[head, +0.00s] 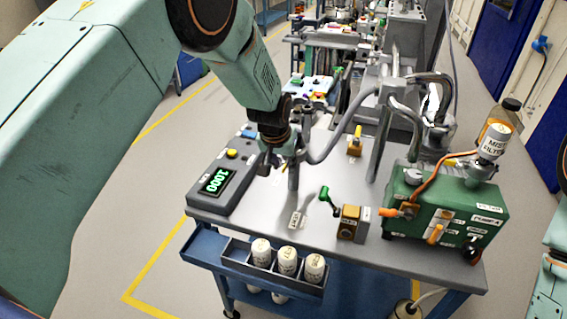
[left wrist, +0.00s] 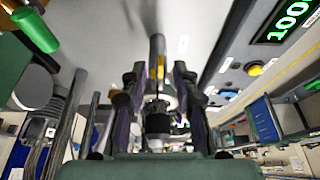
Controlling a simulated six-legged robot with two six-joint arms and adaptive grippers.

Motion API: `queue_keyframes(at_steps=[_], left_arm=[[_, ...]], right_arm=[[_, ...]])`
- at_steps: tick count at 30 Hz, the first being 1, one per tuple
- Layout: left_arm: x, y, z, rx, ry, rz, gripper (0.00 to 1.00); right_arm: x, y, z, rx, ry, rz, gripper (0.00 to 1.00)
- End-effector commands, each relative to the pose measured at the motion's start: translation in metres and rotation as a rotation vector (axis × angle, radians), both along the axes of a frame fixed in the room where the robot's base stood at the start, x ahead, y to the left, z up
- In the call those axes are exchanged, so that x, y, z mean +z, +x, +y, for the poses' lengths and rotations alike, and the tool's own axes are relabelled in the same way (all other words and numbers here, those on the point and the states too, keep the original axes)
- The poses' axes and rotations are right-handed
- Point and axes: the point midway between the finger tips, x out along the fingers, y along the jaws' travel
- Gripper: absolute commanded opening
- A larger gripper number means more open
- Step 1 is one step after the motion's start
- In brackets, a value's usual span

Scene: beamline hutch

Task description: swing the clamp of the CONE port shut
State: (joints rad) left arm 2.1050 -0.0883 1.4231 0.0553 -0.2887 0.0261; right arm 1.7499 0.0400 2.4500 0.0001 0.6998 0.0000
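My left gripper (head: 276,158) reaches down over the middle of the grey cart top, beside a short upright grey post (head: 293,178). In the left wrist view the two dark fingers (left wrist: 158,100) stand apart. Between them show a grey post (left wrist: 157,48), a small yellow part (left wrist: 160,68) and a dark round collar with a pale ring (left wrist: 157,118). I cannot tell whether the fingers touch any of these. The gripper hides much of this spot in the head view. A clamp and the CONE lettering cannot be made out clearly. My right gripper is out of view.
A readout box (head: 218,182) lies left of the gripper. A green-handled valve (head: 330,199) stands to the right, then a green pump (head: 450,208) with a bottle. A bent grey pipe (head: 350,112) rises behind. White canisters (head: 287,260) sit in the front rack.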

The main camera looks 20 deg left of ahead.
Motion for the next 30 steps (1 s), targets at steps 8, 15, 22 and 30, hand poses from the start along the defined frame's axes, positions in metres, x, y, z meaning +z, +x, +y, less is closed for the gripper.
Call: queue_keyframes(at_steps=[8,15,22,30], left_arm=[[0.045,-0.017,0.000,-0.001,0.001,-0.004,0.29],[0.085,-0.034,0.000,-0.001,0.001,-0.003,0.29],[0.105,-0.042,0.000,0.000,0.000,-0.003,0.29],[0.107,-0.044,0.000,0.000,0.000,-0.001,0.29]], right_arm=[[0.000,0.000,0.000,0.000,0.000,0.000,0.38],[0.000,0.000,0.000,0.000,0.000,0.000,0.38],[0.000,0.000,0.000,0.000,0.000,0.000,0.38],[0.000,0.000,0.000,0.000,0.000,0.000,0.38]])
